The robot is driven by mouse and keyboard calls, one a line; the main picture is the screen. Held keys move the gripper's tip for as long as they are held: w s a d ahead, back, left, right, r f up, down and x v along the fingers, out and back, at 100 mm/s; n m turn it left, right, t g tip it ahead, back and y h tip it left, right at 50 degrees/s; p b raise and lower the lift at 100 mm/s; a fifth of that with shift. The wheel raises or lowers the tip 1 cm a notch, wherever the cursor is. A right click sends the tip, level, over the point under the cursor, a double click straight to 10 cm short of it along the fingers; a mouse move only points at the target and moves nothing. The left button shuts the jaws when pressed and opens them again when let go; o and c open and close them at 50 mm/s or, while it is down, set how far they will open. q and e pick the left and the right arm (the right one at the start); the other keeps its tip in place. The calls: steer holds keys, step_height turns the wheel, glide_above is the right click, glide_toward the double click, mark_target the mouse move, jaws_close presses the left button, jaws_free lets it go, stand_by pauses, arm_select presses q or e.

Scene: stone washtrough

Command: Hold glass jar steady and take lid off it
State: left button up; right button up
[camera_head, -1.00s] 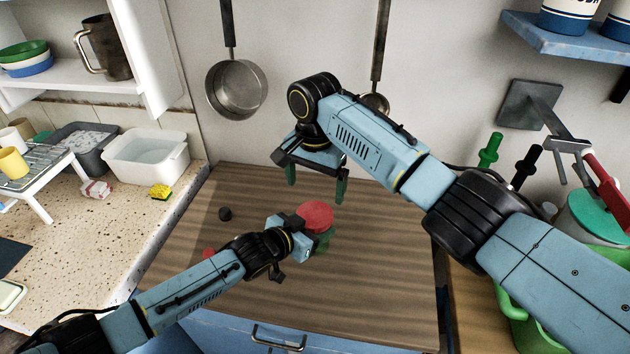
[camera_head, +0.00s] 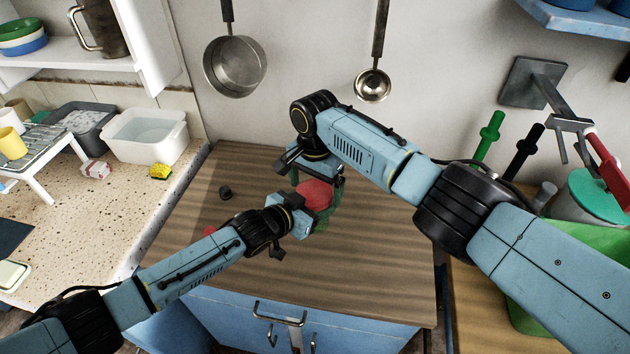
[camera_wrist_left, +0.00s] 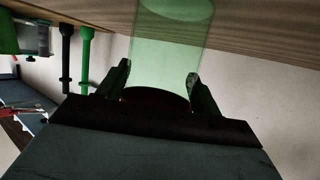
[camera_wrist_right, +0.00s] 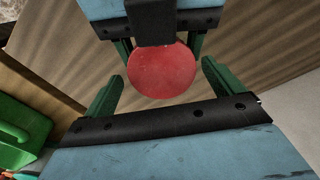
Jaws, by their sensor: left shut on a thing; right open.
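The glass jar (camera_wrist_left: 168,45) is green and see-through, and stands on the wooden worktop. Its red lid (camera_head: 315,194) is on top, seen from above in the head view; in the right wrist view the lid (camera_wrist_right: 161,70) is a round red disc. My left gripper (camera_wrist_left: 160,82) is shut on the jar from the side, one finger on each side of it. My right gripper (camera_wrist_right: 157,88) is open above the lid, with its fingers apart on either side and not touching it. In the head view the right gripper partly hides the jar and lid.
A small dark knob-like object (camera_head: 225,192) and a red piece (camera_head: 210,231) lie on the worktop (camera_head: 370,270) left of the jar. A pan (camera_head: 235,67) and ladle (camera_head: 372,85) hang on the wall behind. The worktop's right side is clear.

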steer(key=c, duration=1)
steer(key=n, duration=0.6)
steer(key=shift+d+n, duration=0.1)
steer(key=shift+n, duration=0.2)
steer(key=o, duration=1)
steer(key=shift+o, duration=0.4)
steer(key=shift+a, duration=0.2)
